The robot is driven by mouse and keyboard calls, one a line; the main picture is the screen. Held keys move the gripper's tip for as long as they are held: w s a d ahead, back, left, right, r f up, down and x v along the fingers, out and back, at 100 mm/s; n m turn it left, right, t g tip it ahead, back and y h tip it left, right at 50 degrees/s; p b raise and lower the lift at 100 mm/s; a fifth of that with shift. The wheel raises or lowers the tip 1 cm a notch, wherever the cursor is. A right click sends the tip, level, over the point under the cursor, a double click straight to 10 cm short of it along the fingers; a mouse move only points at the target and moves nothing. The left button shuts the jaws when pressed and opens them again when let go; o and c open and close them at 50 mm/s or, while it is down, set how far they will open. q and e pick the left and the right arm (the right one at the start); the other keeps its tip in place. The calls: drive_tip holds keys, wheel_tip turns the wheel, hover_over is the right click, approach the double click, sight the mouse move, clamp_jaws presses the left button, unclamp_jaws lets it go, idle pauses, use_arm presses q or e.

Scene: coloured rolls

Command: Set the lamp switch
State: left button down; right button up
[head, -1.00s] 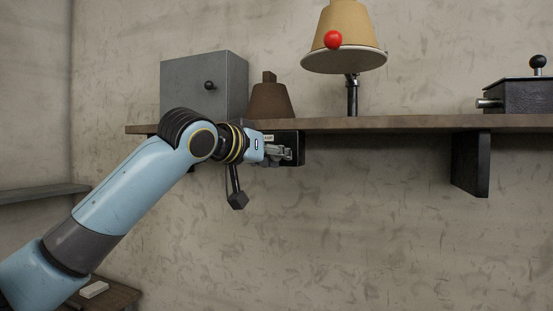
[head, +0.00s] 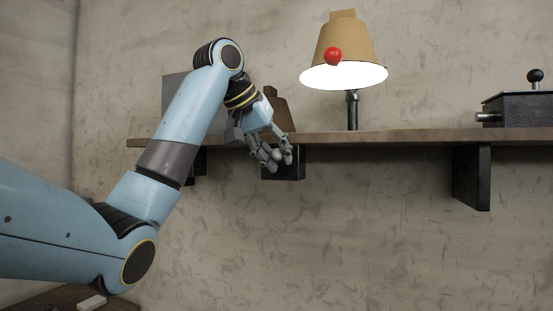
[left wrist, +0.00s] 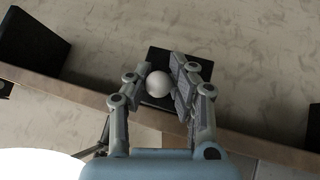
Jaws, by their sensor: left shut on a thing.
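The lamp (head: 345,45) stands on the shelf with a tan shade, and the underside of its shade glows bright white. Its bright underside also shows at the lower left of the left wrist view (left wrist: 38,166). A dark switch box (head: 292,172) hangs at the shelf's front edge. It also shows in the left wrist view (left wrist: 157,56), with a pale round knob (left wrist: 158,84) in front of it. My left gripper (head: 277,158) reaches down to the box from above, its fingers shut on the knob. My right gripper is out of view.
The wooden shelf (head: 420,137) runs along the wall. A red ball (head: 333,56) shows against the lampshade. A brown weight-like object (head: 279,108) and a grey box (head: 172,92) stand behind my arm. A black box with a knobbed lever (head: 520,104) is at the right.

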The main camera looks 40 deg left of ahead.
use_arm(q)
drive_tip(key=shift+r, duration=0.15)
idle(0.3)
drive_tip(key=c, duration=1.1)
unclamp_jaws()
drive_tip(key=shift+w+d, duration=0.1)
drive_tip(key=shift+s+r, duration=0.35)
drive_tip(key=shift+r, duration=0.05)
drive_tip(key=shift+v, duration=0.85)
drive_tip(key=s+a, duration=0.2)
drive_tip(key=s, duration=1)
